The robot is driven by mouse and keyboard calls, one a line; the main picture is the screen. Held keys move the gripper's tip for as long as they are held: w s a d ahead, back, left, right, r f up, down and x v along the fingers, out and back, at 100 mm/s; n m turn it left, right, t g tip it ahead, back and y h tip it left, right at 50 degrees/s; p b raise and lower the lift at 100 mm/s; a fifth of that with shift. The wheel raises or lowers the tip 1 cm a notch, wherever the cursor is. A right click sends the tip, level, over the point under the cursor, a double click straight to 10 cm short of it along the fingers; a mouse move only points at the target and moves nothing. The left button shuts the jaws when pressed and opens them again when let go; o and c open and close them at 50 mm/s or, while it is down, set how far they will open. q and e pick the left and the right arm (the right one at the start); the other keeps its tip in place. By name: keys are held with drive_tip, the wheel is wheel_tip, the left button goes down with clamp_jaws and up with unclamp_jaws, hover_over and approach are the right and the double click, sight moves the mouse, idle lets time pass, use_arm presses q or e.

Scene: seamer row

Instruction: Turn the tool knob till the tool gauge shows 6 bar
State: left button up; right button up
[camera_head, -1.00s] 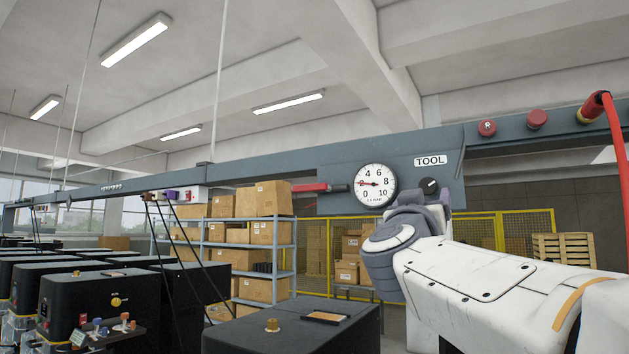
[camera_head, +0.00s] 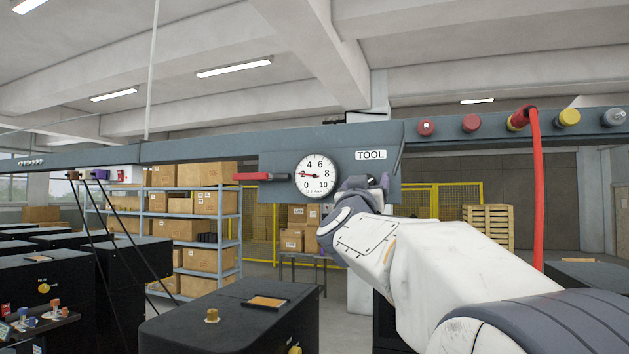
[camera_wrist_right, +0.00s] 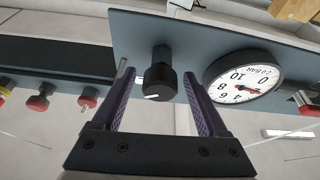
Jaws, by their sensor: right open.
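The tool gauge (camera_head: 316,176) is a round white dial on the grey panel. Its red needle points left, at about 2 bar. The TOOL label (camera_head: 370,155) is to its right. The black tool knob (camera_wrist_right: 159,78) with a white mark shows in the right wrist view; my gripper hides it in the head view. My right gripper (camera_head: 365,183) is at the panel below the label. In the wrist view its fingers (camera_wrist_right: 158,82) are open on either side of the knob, with a gap at each side. My left gripper is not in view.
A red-handled valve (camera_head: 262,176) sits left of the gauge. Red and yellow fittings (camera_head: 427,128) and a hanging red hose (camera_head: 536,190) are on the rail to the right. Black machines (camera_head: 220,315) stand below; shelves with boxes (camera_head: 200,203) are behind.

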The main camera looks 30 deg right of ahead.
drive_tip(key=shift+c, duration=0.3)
clamp_jaws()
drive_tip(key=shift+m, duration=0.5)
drive_tip(key=m+g+h, duration=0.1)
drive_tip(key=m+g, duration=0.1)
drive_tip(key=m, duration=0.2)
drive_tip(key=m+g+h+p, duration=0.1)
drive_tip(key=m+g, duration=0.1)
drive_tip(key=m, duration=0.2)
drive_tip(key=m+g, duration=0.1)
drive_tip(key=m, duration=0.2)
drive_tip(key=m+g+p, duration=0.1)
drive_tip(key=m+g, duration=0.1)
drive_tip(key=m, duration=0.2)
drive_tip(key=m+g, duration=0.1)
drive_tip(key=m, duration=0.2)
drive_tip(key=m+g+y+p, duration=0.1)
drive_tip(key=m, duration=0.3)
drive_tip(key=shift+s+d+f+p, duration=0.1)
drive_tip(key=shift+p, duration=0.2)
drive_tip(key=m+y+p, duration=0.1)
drive_tip(key=m+y, duration=0.1)
drive_tip(key=m, duration=0.3)
drive_tip(key=shift+f, duration=0.2)
drive_tip(key=shift+g+y, duration=0.3)
